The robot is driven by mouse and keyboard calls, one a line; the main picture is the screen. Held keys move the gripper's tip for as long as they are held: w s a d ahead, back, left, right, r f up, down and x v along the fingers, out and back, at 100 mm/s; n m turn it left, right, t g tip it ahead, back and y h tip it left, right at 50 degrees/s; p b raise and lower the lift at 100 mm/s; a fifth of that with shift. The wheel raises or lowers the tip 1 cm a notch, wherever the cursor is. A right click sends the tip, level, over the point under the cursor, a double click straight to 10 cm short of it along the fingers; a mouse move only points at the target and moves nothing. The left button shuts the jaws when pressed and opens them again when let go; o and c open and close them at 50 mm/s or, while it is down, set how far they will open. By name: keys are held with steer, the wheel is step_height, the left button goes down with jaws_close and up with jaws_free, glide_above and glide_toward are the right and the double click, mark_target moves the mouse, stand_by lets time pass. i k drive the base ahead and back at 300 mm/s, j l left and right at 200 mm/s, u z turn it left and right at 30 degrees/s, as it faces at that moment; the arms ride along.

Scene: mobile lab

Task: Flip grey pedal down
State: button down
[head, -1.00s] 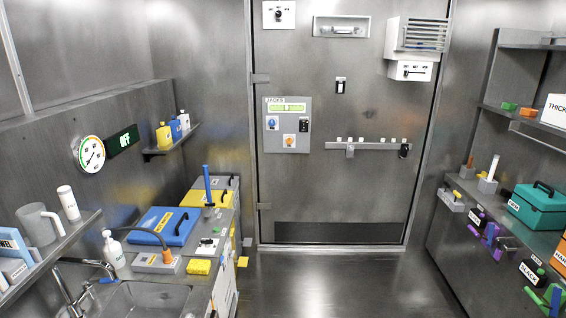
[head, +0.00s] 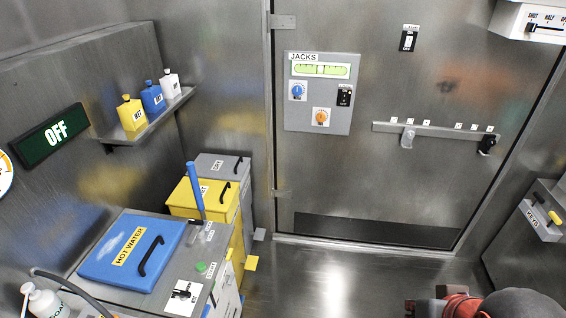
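The grey pedal (head: 259,234) is a small flat tab low at the front of the grey bin (head: 222,168), in the back left of the head view. It looks level, but it is too small to be sure. The yellow pedal (head: 251,263) sits nearer, at the front of the yellow bin (head: 204,199). A part of my arm, red and dark grey, shows at the bottom right edge, far from the pedals. My gripper's fingers cannot be made out.
The counter with the blue hot water lid (head: 133,250) and an upright blue lever (head: 195,190) stands left of the pedals. The floor (head: 330,285) before the metal door (head: 370,180) is clear. A keys holder (head: 540,220) is at the right.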

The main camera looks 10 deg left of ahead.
mark_target(259, 235)
steer(key=i+u, duration=0.15)
steer(key=i, duration=0.4)
steer(key=i+l+u, duration=0.2)
steer(key=i, duration=0.35)
steer(key=i+u, duration=0.15)
steer(key=i, duration=0.4)
steer(key=i+j+u, duration=0.15)
steer(key=i+u, duration=0.55)
steer(key=u, duration=0.2)
steer(key=i+u, duration=0.35)
steer(key=u, duration=0.5)
